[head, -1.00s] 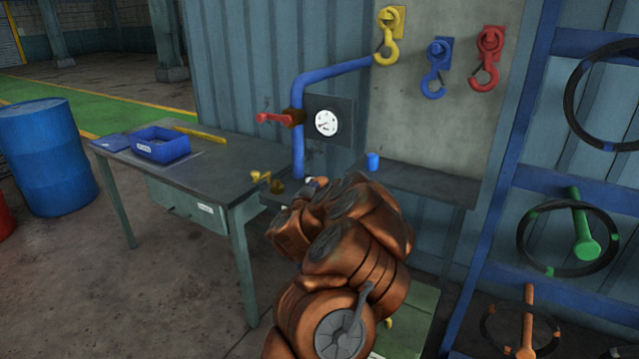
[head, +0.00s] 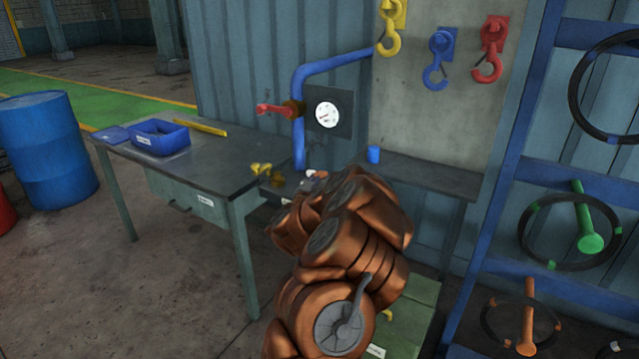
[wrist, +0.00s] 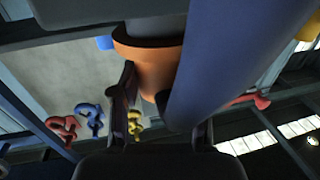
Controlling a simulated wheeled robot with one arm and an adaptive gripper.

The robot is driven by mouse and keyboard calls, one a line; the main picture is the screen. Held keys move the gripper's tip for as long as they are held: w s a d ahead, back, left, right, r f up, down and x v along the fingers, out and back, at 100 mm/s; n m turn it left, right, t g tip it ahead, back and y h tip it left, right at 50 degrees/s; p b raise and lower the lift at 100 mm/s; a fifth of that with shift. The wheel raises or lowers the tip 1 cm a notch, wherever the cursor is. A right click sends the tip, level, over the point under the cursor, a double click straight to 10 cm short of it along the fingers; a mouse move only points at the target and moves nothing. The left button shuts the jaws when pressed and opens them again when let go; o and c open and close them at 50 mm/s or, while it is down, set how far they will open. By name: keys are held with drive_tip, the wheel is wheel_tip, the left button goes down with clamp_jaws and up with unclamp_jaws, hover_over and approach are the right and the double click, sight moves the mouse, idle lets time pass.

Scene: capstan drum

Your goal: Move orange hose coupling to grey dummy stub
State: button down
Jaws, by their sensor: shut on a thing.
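In the wrist view the orange hose coupling (wrist: 147,62) shows as a wide orange collar between the fingers of my gripper (wrist: 163,100), which is shut on it. A dark grey cylindrical part (wrist: 155,28) meets the wide end of the coupling; I cannot tell whether it is the grey dummy stub or whether the two are joined. A thick blue tube (wrist: 225,60) crosses close beside the coupling and covers part of its right side and the right finger. In the head view my own arm hides the gripper and coupling.
A workbench (head: 205,165) with a blue bin (head: 160,140) stands left. A blue pipe (head: 299,100) carries a red valve handle (head: 273,110) beside a gauge (head: 327,115). A blue cup (head: 373,154) stands on a shelf (head: 430,176). Hooks hang above; a blue rack (head: 560,175) stands right.

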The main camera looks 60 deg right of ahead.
drive_tip(key=c, duration=0.5)
unclamp_jaws()
drive_tip(key=shift+a, duration=0.15)
drive_tip(key=v, duration=0.7)
drive_tip(key=shift+s+a, duration=0.1)
